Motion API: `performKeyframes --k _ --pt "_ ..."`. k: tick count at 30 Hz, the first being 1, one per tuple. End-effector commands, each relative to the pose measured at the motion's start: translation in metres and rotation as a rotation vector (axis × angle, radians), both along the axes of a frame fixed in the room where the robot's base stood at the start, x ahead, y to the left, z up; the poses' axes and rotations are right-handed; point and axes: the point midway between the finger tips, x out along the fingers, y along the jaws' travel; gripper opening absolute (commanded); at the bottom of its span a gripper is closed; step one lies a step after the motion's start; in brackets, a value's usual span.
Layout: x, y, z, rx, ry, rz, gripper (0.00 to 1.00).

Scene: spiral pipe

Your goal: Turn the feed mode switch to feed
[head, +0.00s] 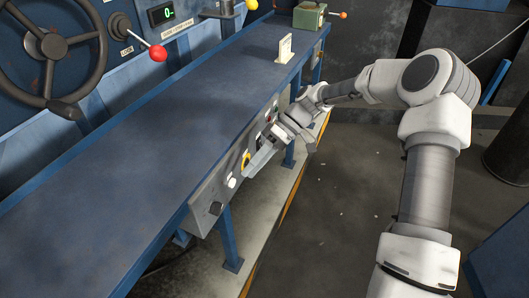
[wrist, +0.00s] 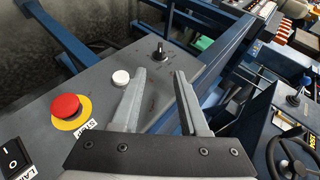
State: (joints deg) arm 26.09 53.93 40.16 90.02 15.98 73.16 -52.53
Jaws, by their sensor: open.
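A black rotary switch with a small knob (wrist: 158,52) stands on the grey control panel (wrist: 115,75) in the wrist view. Small dark marks lie around it, too small to read. It appears in the head view as a dark spot (head: 216,208) at the panel's near end. My gripper (wrist: 160,75) is open and empty, its fingers pointing towards the switch, apart from it. In the head view my gripper (head: 250,172) is beside the panel on the bench's right side, near the white button.
A white button (wrist: 120,78), a red stop button (wrist: 66,106) on a yellow ring and a black rocker switch (wrist: 14,156) share the panel. The long blue bench (head: 130,150) fills the left. A handwheel (head: 50,55) stands behind it. Floor right of the bench is open.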

Motion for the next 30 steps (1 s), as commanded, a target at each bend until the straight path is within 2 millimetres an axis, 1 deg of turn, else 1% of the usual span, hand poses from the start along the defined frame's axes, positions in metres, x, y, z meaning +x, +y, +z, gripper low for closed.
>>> performKeyframes --k 1,3,9,13,26,30 --pt "0.006 -0.007 0.007 0.0 -0.003 -0.003 0.44" --pt "0.011 -0.016 0.014 0.0 -0.002 -0.002 0.44" --pt "0.021 -0.03 0.026 0.001 0.0 -0.001 0.44" --pt "0.023 -0.032 0.029 0.001 0.0 -0.001 0.44" --pt "0.023 -0.032 0.029 -0.001 -0.001 0.0 0.44" --pt "0.018 -0.032 0.035 -0.045 -0.008 0.0 0.44"
